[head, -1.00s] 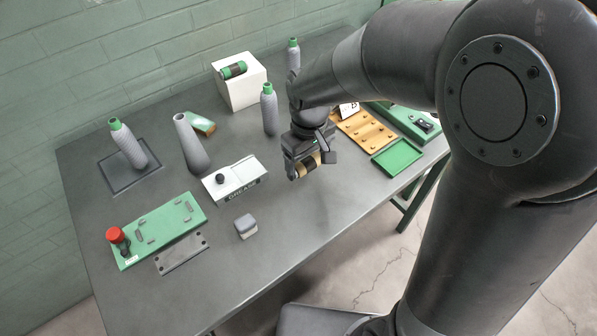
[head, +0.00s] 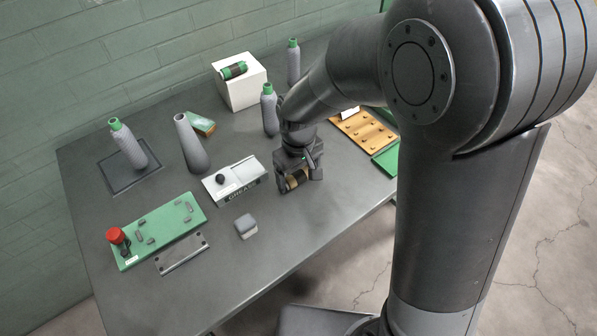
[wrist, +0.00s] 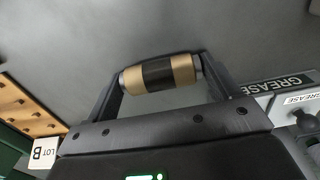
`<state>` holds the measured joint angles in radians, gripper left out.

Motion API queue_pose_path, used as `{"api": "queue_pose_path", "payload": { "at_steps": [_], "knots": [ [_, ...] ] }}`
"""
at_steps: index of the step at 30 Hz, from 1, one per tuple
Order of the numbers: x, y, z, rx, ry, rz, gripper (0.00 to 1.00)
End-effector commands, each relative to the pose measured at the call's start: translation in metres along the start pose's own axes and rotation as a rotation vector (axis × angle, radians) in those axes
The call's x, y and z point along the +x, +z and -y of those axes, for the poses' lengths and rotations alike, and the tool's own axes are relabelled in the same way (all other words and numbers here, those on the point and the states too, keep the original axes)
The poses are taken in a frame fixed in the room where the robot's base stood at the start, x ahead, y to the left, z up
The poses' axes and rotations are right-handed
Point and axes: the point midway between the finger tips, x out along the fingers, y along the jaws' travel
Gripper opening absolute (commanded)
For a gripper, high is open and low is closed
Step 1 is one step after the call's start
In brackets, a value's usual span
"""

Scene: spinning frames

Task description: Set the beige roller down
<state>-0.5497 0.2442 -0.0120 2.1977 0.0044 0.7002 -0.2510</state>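The beige roller (head: 297,180) has a dark band around its middle and grey ends. My gripper (head: 299,182) is over the grey table just right of the grease box. In the wrist view the roller (wrist: 131,79) lies crosswise between the two fingertips of my gripper (wrist: 160,73), one finger at each end, with no clear gap. The roller is low over the bare table; I cannot tell whether it touches the surface.
The white grease box (head: 252,184) with a black knob stands close left of my gripper. A grey block (head: 246,227) sits nearer the front. A wooden holed board (head: 366,130) and a green tray (head: 385,160) lie to the right. A grey bottle (head: 270,115) stands behind.

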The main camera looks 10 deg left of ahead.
Motion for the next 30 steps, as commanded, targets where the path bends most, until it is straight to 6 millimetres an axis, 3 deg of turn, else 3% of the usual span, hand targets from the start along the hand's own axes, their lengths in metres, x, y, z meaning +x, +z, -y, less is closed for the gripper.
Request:
{"api": "queue_pose_path", "payload": {
  "at_steps": [6, 16, 30],
  "knots": [
    [0.0, 0.0, 0.0, 0.0, 0.0, 0.0, 0.99],
    [-0.007, -0.001, 0.0, 0.0, 0.001, -0.003, 0.99],
    [-0.099, 0.0, 0.0, 0.001, 0.001, -0.005, 0.99]
  ]
}}
